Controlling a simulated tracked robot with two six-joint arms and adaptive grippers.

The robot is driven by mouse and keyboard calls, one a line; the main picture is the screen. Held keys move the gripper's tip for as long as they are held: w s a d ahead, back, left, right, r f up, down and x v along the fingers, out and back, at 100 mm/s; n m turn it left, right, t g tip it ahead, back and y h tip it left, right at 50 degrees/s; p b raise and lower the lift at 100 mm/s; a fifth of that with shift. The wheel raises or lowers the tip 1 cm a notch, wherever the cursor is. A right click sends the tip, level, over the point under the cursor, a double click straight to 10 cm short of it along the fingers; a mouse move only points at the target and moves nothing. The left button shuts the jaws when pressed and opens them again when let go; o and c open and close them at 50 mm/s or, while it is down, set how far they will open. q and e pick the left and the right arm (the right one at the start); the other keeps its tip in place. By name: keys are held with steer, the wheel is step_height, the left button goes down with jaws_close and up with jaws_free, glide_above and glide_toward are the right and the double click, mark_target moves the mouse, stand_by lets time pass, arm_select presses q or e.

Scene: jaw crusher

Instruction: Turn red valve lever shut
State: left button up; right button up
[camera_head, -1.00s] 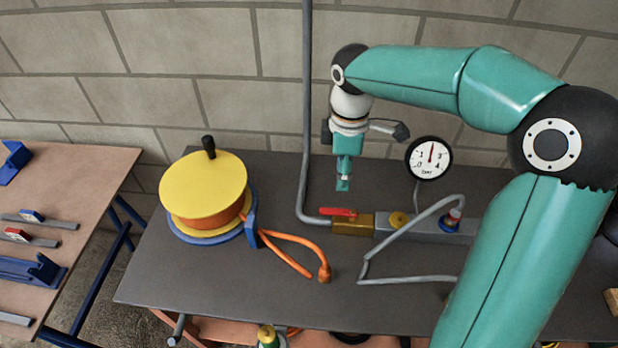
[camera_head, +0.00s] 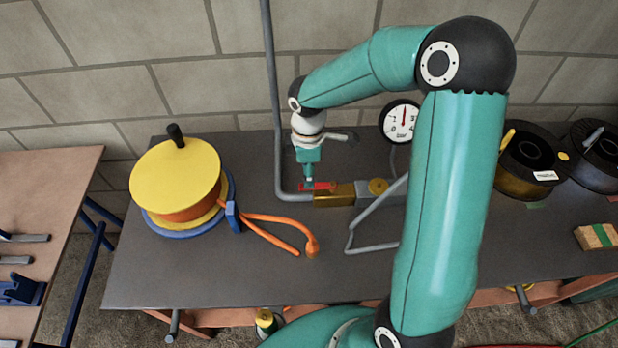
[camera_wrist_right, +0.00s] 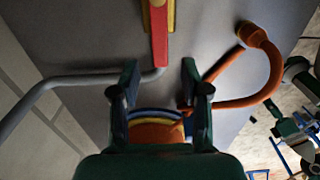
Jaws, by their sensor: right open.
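The red valve lever (camera_head: 320,186) sits on the brass valve body (camera_head: 334,196) and points left, roughly in line with the grey pipe. My right gripper (camera_head: 308,182) points down at the lever's free end, partly covering it. In the right wrist view my right gripper (camera_wrist_right: 160,72) is open, and the tip of the red lever (camera_wrist_right: 160,48) reaches to the gap between its two fingers. The fingers show clear space on both sides of the lever. My left gripper is not in view.
A grey pipe (camera_head: 275,120) rises left of the valve. A pressure gauge (camera_head: 402,121) stands behind. A yellow-topped hose reel (camera_head: 176,180) with an orange hose (camera_head: 275,221) lies left on the dark bench (camera_head: 200,285). Dark spools (camera_head: 529,165) and a wooden block (camera_head: 597,237) are at right.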

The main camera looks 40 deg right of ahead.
mark_target(318, 186)
steer(key=shift+f, duration=2.1)
steer(key=shift+c, duration=0.2)
jaws_close()
